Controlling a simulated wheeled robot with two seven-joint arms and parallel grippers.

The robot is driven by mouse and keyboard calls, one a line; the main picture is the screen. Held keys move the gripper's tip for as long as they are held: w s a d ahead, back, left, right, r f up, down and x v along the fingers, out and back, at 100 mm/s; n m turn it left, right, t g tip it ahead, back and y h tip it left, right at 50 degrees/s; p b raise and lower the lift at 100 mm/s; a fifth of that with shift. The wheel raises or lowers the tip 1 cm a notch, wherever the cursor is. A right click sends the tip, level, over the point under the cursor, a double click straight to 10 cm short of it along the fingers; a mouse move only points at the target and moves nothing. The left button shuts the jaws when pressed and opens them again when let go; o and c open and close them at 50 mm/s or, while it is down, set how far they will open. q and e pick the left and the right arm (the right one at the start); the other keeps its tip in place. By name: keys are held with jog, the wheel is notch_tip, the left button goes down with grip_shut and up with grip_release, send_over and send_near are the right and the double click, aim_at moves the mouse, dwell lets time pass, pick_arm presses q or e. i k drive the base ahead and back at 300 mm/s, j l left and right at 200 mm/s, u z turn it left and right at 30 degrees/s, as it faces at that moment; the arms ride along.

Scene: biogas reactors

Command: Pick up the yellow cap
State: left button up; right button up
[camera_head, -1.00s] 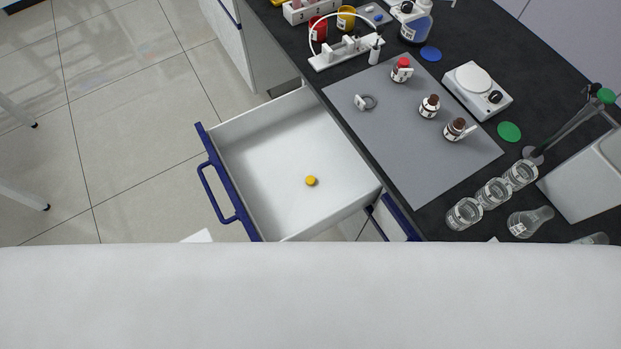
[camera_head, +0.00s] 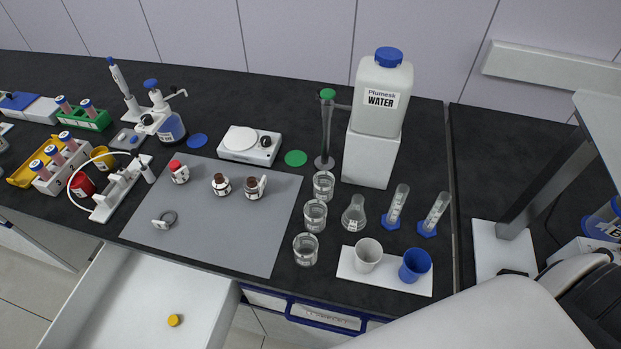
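The yellow cap (camera_head: 174,320) lies on the bare white floor of the open drawer (camera_head: 131,294) at the lower left of the head view. Nothing touches it. The drawer is pulled out below the bench, and its front is cut off by the lower edge of the picture. Neither of my grippers can be made out; a white part of my own body fills the lower right corner.
The dark bench (camera_head: 270,171) holds a grey mat (camera_head: 235,230) with small bottles, glass beakers (camera_head: 306,249), a white scale (camera_head: 250,146), a water container (camera_head: 382,95) and a white tray (camera_head: 345,266) with two cups. The space above the drawer is clear.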

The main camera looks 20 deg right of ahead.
aim_at(173, 321)
jog(key=z, duration=0.2)
jog(key=u, duration=1.2)
